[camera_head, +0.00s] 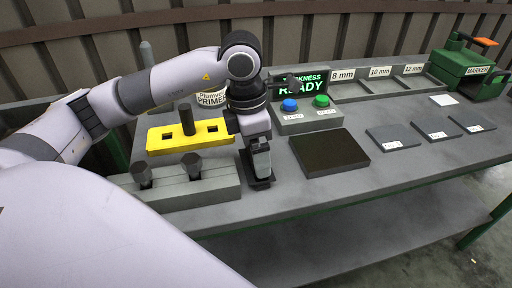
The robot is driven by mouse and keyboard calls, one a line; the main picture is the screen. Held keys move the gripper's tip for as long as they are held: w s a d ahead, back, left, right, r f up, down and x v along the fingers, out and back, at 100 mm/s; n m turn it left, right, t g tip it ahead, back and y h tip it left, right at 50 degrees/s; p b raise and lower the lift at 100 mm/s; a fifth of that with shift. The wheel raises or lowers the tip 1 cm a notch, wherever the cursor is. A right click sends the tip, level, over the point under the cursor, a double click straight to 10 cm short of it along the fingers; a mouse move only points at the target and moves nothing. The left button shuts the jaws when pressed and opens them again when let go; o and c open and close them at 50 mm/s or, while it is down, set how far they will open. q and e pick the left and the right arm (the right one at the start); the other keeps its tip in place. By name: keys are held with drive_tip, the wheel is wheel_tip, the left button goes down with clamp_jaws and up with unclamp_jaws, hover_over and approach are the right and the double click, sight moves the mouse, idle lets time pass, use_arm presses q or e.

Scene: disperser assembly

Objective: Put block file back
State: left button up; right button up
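My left gripper (260,175) points down at the right end of a grey block (215,187) with two dark knobs. A dark piece shows at its fingertips, close to the bench top; I cannot tell whether it is a held thing or the fingers themselves. A yellow block (160,142) with square holes stands behind the grey block, and a dark upright post (187,120) rises from its middle. No part is clearly recognisable as the block file. My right gripper is not in view.
A dark flat pad (329,151) lies right of my gripper. Behind it stands a button box (308,120) with blue and green buttons. A primer container (211,97) stands behind my arm.

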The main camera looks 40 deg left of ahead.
sight(250, 152)
use_arm(q)
drive_tip(key=shift+f, duration=0.2)
drive_tip(key=o, duration=0.7)
drive_tip(key=shift+r, duration=0.3)
wheel_tip(250, 152, up, 12)
drive_tip(key=s+a, duration=0.1)
drive_tip(key=shift+f+p, duration=0.15)
drive_tip(key=shift+p, duration=0.25)
